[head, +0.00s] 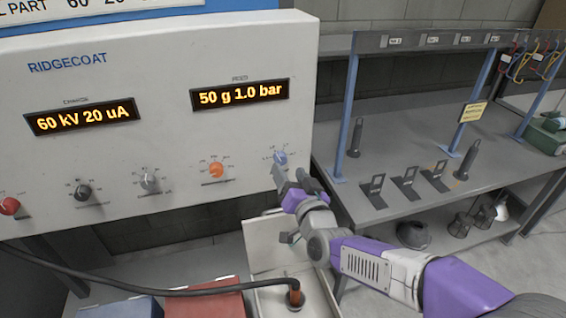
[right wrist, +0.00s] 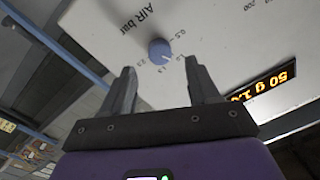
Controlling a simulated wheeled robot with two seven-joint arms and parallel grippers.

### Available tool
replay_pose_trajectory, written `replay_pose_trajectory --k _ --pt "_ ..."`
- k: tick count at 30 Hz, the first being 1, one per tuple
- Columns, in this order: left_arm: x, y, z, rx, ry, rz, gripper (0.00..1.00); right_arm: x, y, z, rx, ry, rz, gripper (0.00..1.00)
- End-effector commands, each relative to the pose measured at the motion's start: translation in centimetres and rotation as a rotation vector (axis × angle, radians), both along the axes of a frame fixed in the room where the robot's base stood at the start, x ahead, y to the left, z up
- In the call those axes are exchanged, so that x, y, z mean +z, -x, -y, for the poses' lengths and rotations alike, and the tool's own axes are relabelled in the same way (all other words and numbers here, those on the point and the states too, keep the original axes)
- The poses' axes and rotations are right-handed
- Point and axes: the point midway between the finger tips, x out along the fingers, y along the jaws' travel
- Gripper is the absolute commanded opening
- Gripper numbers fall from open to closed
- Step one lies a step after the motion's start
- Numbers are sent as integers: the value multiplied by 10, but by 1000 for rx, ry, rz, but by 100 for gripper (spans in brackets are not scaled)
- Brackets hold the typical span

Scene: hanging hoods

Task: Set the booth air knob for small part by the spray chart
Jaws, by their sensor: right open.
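The blue air knob (head: 280,158) sits at the right end of the RIDGECOAT panel (head: 150,60). In the right wrist view the knob (right wrist: 160,51) is under the "AIR bar" label with a printed scale. My right gripper (head: 292,182) is open just below and in front of it. Its fingers are spread to either side of the knob's line, with no contact visible. The displays read "60 kV 20 uA" (head: 83,116) and "50 g 1.0 bar" (head: 240,95). The spray chart (head: 90,10) is cut off at the top; "PART", "60" and "20" show. My left gripper is not in view.
An orange knob (head: 216,170), a grey knob (head: 149,182), a black knob (head: 82,192) and a red button (head: 9,206) share the panel. A grey bench (head: 400,130) with posts and stands lies to the right. A black hose (head: 150,292) runs below.

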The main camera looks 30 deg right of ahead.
Motion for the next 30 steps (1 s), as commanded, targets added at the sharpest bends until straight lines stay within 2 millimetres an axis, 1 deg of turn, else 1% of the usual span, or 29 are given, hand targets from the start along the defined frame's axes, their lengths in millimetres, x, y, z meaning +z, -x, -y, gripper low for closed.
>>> replay_pose_trajectory --k 1,3,9,13,20,23,30 --pt "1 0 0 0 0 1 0 -1 -8 1 1 -2 -4 60" --pt "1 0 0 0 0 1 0 -1 -18 3 1 -3 -4 60" --pt "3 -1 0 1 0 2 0 -1 -36 7 0 0 -2 60" --pt "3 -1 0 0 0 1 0 0 -41 7 0 0 -1 60" --pt "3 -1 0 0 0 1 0 0 -41 7 0 0 -1 60" --pt "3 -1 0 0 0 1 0 0 -41 7 0 0 -1 46" --pt "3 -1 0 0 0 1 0 0 -41 7 0 0 -1 10"
